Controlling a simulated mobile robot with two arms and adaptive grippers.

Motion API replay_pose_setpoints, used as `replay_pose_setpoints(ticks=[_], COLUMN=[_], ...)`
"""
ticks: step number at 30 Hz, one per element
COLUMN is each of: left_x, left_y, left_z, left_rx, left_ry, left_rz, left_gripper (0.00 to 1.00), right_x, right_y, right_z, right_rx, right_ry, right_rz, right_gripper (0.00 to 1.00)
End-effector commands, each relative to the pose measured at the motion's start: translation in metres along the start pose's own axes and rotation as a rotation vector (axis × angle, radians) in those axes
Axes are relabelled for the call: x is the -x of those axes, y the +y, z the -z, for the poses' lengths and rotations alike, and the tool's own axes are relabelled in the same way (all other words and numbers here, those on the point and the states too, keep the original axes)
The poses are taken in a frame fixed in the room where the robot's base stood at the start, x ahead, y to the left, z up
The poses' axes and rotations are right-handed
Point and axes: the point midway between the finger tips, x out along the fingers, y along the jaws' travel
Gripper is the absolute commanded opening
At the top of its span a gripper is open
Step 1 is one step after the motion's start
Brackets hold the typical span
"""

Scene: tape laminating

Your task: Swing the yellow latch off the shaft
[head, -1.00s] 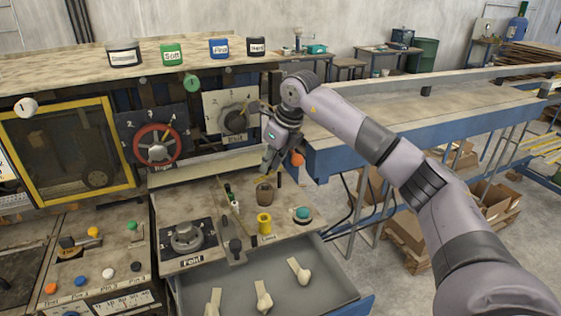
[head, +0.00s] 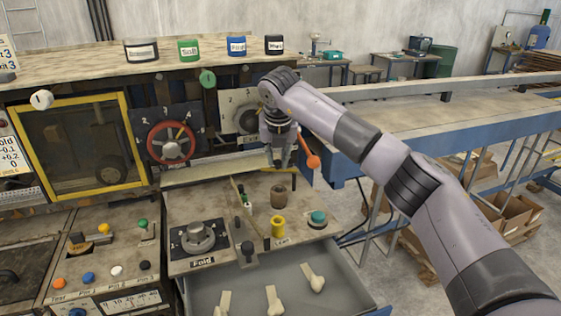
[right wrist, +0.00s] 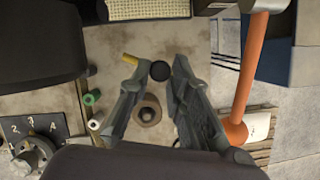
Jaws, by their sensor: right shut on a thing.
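The yellow latch (head: 291,171) is a thin bar at the back of the worktop, partly hidden by my right gripper (head: 280,163). In the right wrist view, a short yellow end of it (right wrist: 130,58) shows beside the left fingertip. My right gripper (right wrist: 158,72) points down with a black round knob (right wrist: 160,70) between its fingertips; it is closed on the latch at this knob, though the contact is partly hidden. A brown roll (head: 278,197) stands upright just in front, with a dark centre in the right wrist view (right wrist: 148,110). I cannot clearly make out the shaft. My left gripper is out of view.
An open drawer (head: 335,285) with pale pieces juts out below.

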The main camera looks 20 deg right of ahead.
Motion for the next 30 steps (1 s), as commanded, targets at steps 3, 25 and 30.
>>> replay_pose_setpoints(ticks=[3, 25, 30], left_x=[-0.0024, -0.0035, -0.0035], left_y=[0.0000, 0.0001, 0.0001], left_z=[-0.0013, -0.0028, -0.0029], left_rx=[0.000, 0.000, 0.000], left_ry=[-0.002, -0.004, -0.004], left_rz=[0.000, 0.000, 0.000], left_gripper=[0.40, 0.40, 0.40], right_x=[0.0005, 0.0002, -0.0006], right_y=[0.0006, -0.0002, -0.0002], right_z=[-0.0032, -0.0052, -0.0045], right_rx=[-0.039, -0.082, -0.081], right_ry=[-0.005, -0.004, -0.002], right_rz=[0.014, 0.032, 0.033], right_gripper=[0.00, 0.24, 0.36])
